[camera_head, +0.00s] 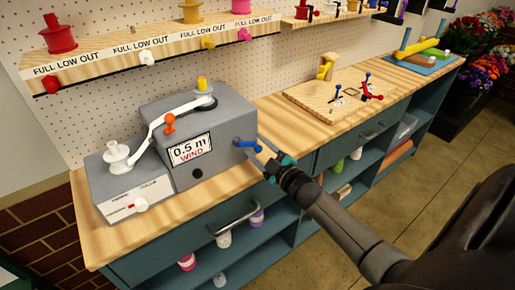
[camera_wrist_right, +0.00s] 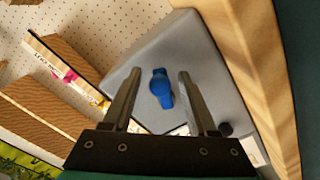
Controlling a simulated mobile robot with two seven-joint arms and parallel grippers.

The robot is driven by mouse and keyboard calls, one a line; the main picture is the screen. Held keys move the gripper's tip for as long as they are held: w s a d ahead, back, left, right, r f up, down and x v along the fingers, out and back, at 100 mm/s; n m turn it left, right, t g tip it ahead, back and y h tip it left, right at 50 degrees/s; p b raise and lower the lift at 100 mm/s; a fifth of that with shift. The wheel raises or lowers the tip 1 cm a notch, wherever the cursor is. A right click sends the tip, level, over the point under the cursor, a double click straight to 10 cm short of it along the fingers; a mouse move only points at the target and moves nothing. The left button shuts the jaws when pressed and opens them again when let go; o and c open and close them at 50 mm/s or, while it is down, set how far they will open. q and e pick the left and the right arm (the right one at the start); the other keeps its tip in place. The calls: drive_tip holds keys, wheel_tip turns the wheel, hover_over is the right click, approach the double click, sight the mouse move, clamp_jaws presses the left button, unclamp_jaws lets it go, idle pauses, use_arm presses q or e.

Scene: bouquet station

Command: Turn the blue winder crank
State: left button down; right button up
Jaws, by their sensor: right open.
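The blue winder crank (camera_head: 245,144) sticks out of the right side of the grey winder box (camera_head: 165,117), which is marked 0.5 m WIND. My right gripper (camera_head: 261,154) is just to the right of the crank, at the box's side. In the right wrist view the blue crank (camera_wrist_right: 161,88) lies between the two open fingers of the gripper (camera_wrist_right: 160,77), with a gap on each side. I cannot tell how deep the fingers reach along it. My left gripper is not in view.
On the box are an orange-red knob (camera_head: 169,122), a white arm and a yellow spool (camera_head: 202,84). A white spool (camera_head: 118,156) stands on the lower left unit. A wooden board (camera_head: 340,97) lies to the right. The drawer handle (camera_head: 233,217) juts out below.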

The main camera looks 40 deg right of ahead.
clamp_jaws()
idle(0.3)
drive_tip(key=shift+f+m, duration=0.1)
drive_tip(key=shift+m, duration=0.2)
drive_tip(key=m, duration=0.2)
drive_tip(key=a+f+m+p, duration=0.1)
drive_tip(key=m, duration=0.1)
drive_tip(key=shift+a+f, duration=0.1)
drive_tip(key=m, duration=0.1)
drive_tip(key=a+m, duration=0.1)
drive_tip(key=m+p, duration=0.1)
drive_tip(key=m, duration=0.1)
drive_tip(key=shift+a+f, duration=0.15)
drive_tip(key=shift+f, duration=0.2)
drive_tip(key=m, duration=0.1)
drive_tip(key=a+m, duration=0.1)
drive_tip(key=m, duration=0.2)
drive_tip(key=shift+a+f+m+p, duration=0.2)
drive_tip(key=shift+a+m+p, duration=0.1)
drive_tip(key=shift+a+p, duration=0.1)
drive_tip(key=shift+a+r+m+p, duration=0.15)
drive_tip(key=shift+a+m, duration=0.25)
drive_tip(key=shift+m, duration=0.75)
drive_tip(key=shift+a+r+m+p, duration=0.15)
drive_tip(key=shift+a+m, duration=0.25)
drive_tip(key=shift+m, duration=0.75)
drive_tip(key=shift+f, duration=0.1)
